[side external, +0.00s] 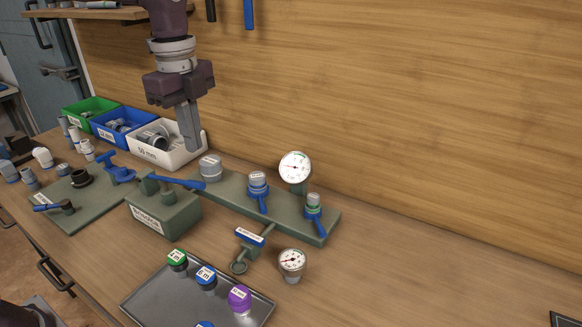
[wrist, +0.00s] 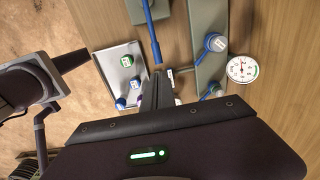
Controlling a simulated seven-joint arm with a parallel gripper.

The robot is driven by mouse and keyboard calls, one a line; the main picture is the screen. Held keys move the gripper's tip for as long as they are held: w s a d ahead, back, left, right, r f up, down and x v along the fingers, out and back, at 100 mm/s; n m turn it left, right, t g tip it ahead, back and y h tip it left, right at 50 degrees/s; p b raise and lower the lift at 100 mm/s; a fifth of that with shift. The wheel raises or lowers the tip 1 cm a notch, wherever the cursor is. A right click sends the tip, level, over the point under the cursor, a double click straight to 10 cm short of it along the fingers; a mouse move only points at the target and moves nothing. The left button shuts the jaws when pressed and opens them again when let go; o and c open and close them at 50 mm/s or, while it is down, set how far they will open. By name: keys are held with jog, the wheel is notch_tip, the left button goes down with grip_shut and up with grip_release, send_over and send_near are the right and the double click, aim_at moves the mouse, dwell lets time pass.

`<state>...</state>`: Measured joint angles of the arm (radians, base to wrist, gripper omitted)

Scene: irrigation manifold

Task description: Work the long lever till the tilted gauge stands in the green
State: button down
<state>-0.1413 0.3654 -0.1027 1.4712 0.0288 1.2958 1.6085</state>
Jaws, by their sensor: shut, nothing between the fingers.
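The long blue lever (side external: 182,182) sticks out to the right from a green pump box (side external: 163,213); it also shows in the wrist view (wrist: 151,35). A large white gauge (side external: 295,167) stands at the back of the manifold; its face in the wrist view (wrist: 242,69) has a green band at the right, but its needle reading is too small to tell. A smaller gauge (side external: 291,260) with its face tipped upward stands in front of the manifold; its reading is unclear. My gripper (side external: 192,147) is shut and empty, in the air above the lever, not touching it.
The manifold (side external: 232,192) carries blue-handled valves (side external: 258,190). A grey tray (side external: 140,301) with coloured caps lies in front. Green, blue and white bins (side external: 182,157) stand behind at the left.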

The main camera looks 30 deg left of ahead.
aim_at(192, 181)
jog(key=a+r+h, duration=0.2)
jog(key=a+r, duration=0.3)
jog(key=a, duration=0.1)
jog(key=shift+r+h, duration=0.3)
jog(key=shift+r, duration=0.05)
jog(key=shift+f, duration=0.1)
jog(key=x, duration=1.4)
jog(key=shift+s, duration=0.15)
notch_tip(192, 181, down, 7)
jog(key=d+y, duration=0.1)
jog(key=y, duration=0.1)
jog(key=shift+s+d+y, duration=0.15)
jog(key=shift+d+y, duration=0.15)
jog(key=shift+d, duration=0.1)
jog(key=shift+r, duration=0.25)
